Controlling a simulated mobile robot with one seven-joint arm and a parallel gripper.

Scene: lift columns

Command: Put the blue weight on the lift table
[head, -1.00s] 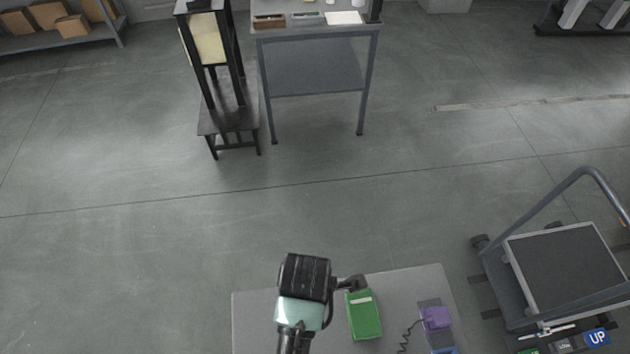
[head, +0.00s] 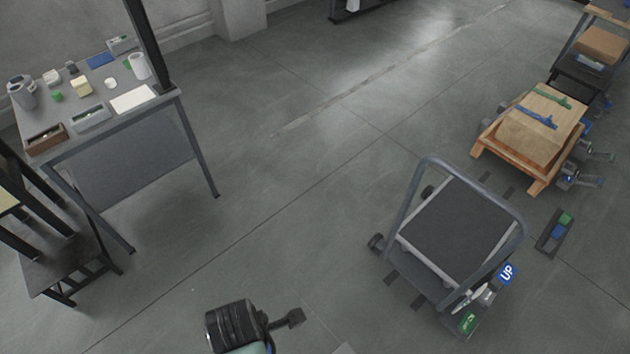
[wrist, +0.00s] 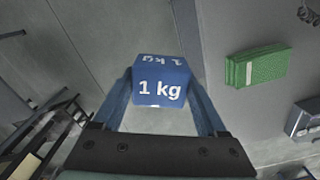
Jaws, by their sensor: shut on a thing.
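The blue weight (wrist: 162,84), a block marked "1 kg", is between the two fingers of my gripper (wrist: 160,98) in the wrist view. My gripper is shut on it and holds it above the floor. The lift table (head: 462,230) stands at the right of the head view. It has a bare dark top, a tubular grey handle and a blue "UP" sign. My arm shows at the bottom left of the head view, apart from the lift table and to its left. The fingers and the held weight do not show clearly there.
A workbench (head: 105,128) with small items and a dark stand (head: 70,262) are at the left. A wooden pallet with a box (head: 535,128) is behind the lift table. A small tray (head: 547,246) lies right of it.

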